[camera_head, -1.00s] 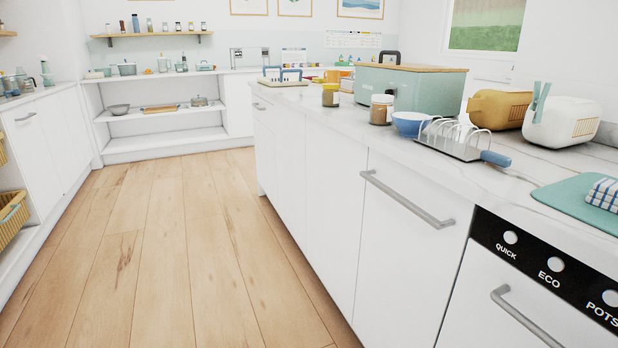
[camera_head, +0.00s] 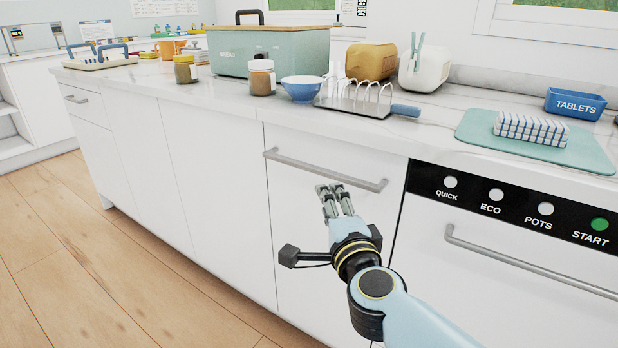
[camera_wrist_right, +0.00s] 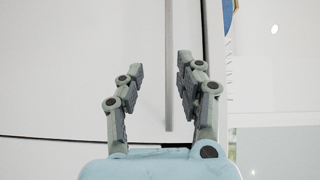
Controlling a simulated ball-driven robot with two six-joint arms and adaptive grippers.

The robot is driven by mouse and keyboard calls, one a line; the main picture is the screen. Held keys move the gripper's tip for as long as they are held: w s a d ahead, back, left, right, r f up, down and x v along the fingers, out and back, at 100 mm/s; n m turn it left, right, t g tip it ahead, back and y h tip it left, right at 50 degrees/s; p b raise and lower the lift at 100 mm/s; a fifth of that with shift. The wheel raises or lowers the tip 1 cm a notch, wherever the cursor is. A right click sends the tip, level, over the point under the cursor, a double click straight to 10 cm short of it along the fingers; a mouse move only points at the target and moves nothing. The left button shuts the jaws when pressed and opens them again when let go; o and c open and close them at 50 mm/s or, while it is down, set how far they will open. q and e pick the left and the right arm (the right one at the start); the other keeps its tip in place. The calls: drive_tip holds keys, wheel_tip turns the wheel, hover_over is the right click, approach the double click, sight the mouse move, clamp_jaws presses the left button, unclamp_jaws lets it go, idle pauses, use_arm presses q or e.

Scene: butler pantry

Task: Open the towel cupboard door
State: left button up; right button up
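A white cupboard door (camera_head: 300,235) with a long grey bar handle (camera_head: 300,163) near its top stands left of the dishwasher. It looks shut; no label on it shows. My right gripper (camera_head: 335,188) is in front of this door, its fingertips just below the bar. In the right wrist view the fingers (camera_wrist_right: 152,68) are spread apart with nothing between them held. The grey bar (camera_wrist_right: 169,60) runs upright in that view, between the fingers and close to the right one. I cannot tell whether they touch. My left gripper is out of view.
The dishwasher front (camera_head: 510,290) with its own handle is right of the door. On the counter above are a toast rack (camera_head: 360,97), a blue bowl (camera_head: 303,89), jars, a bread bin (camera_head: 270,55) and a teal mat (camera_head: 480,128). Wooden floor (camera_head: 110,270) lies clear at left.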

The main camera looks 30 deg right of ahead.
sight(316, 172)
drive_tip(key=w, duration=0.1)
drive_tip(key=w+d+r, duration=0.1)
drive_tip(key=w, duration=0.2)
drive_tip(key=shift+w+d+r, duration=0.15)
drive_tip(key=shift+w+d, duration=0.1)
drive_tip(key=shift+d, duration=0.1)
drive_tip(key=b+x, duration=0.1)
drive_tip(key=x, duration=0.4)
drive_tip(key=shift+w, duration=0.3)
drive_tip(key=shift+w+d, duration=0.2)
drive_tip(key=shift+w, duration=0.2)
drive_tip(key=shift+c, duration=0.2)
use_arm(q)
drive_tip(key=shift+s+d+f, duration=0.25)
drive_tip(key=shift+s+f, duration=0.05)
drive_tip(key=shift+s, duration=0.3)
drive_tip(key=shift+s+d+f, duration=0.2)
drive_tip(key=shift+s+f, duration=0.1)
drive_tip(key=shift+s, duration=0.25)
use_arm(e)
clamp_jaws()
